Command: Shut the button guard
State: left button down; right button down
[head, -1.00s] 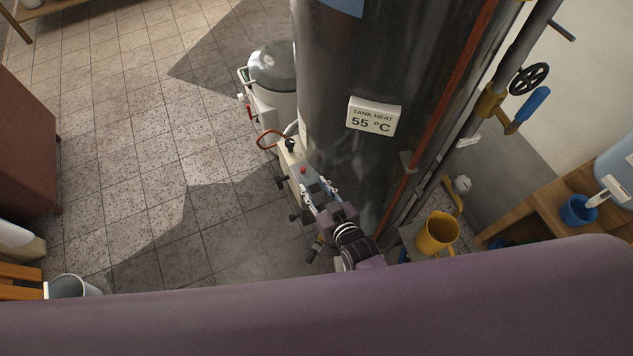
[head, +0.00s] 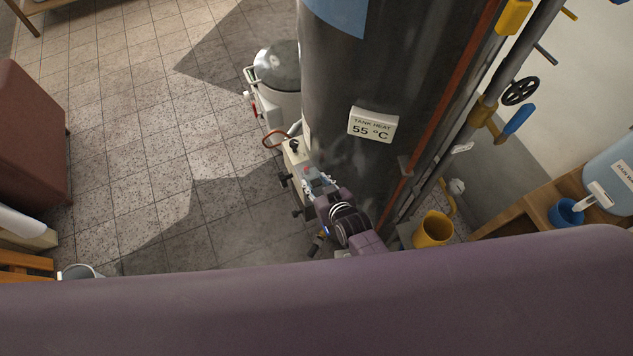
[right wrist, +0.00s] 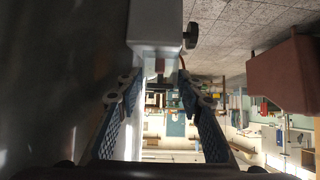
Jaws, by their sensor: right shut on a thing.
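The pale control box (head: 293,157) stands against the dark tank, with a small red button (head: 306,170) on top. In the right wrist view the box (right wrist: 155,28) is at the top, with a red part (right wrist: 160,65) below its edge. My right gripper (head: 318,183) is at the near end of the box, by the button. In the right wrist view its two fingers (right wrist: 157,95) stand apart, with a clear, pale button guard (right wrist: 150,75) faintly visible between them. The gripper is shut on it. The guard's exact angle is hard to tell. My left gripper is out of view.
The tall dark tank (head: 385,60) with a heat sign (head: 373,125) rises just right of the box. Dark knobs (head: 284,180) stick out on the box's left. A yellow jug (head: 433,229) stands to the right. The tiled floor at left is open.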

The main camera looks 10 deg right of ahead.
jog(key=c, duration=1.7)
grip_release()
jog(key=v, duration=1.2)
jog(key=shift+f, duration=0.1)
jog(key=shift+c, duration=0.5)
